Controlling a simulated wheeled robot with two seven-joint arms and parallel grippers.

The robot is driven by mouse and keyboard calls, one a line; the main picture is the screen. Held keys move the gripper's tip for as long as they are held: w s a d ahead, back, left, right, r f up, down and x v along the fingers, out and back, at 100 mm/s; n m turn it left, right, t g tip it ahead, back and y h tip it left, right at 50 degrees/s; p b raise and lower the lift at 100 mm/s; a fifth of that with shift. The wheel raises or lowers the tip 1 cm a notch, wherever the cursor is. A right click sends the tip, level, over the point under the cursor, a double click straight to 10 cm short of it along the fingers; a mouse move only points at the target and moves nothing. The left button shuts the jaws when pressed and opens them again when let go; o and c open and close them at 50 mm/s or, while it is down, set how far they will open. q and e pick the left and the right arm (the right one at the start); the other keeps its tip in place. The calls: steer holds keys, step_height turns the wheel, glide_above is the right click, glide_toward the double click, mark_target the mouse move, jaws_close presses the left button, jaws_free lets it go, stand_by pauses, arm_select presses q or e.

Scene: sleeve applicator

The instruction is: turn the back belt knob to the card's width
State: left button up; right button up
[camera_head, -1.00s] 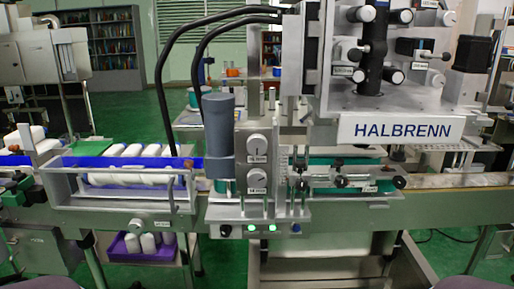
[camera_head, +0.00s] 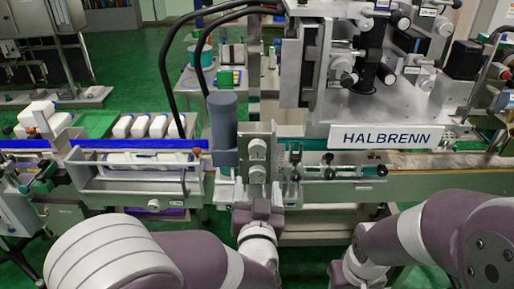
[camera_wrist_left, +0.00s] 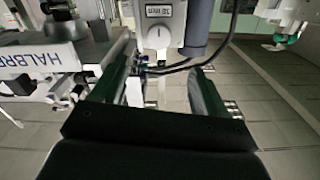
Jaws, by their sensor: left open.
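I cannot tell which is the back belt knob. I cannot make out a card. My right gripper is out of view.
The HALBRENN sign (camera_head: 391,138) and machine head stand to the right of the knobs. The grey cylinder (camera_head: 223,125) stands close at their left, with black cables above. White bottles (camera_head: 140,126) stand behind the infeed at left. A small black-knobbed rail (camera_head: 345,173) lies right.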

mark_target(257, 152)
arm_select(q)
steer(key=w+p, duration=0.1)
steer(key=w, duration=1.1)
steer(key=shift+w, duration=0.15)
steer(key=c, duration=1.1)
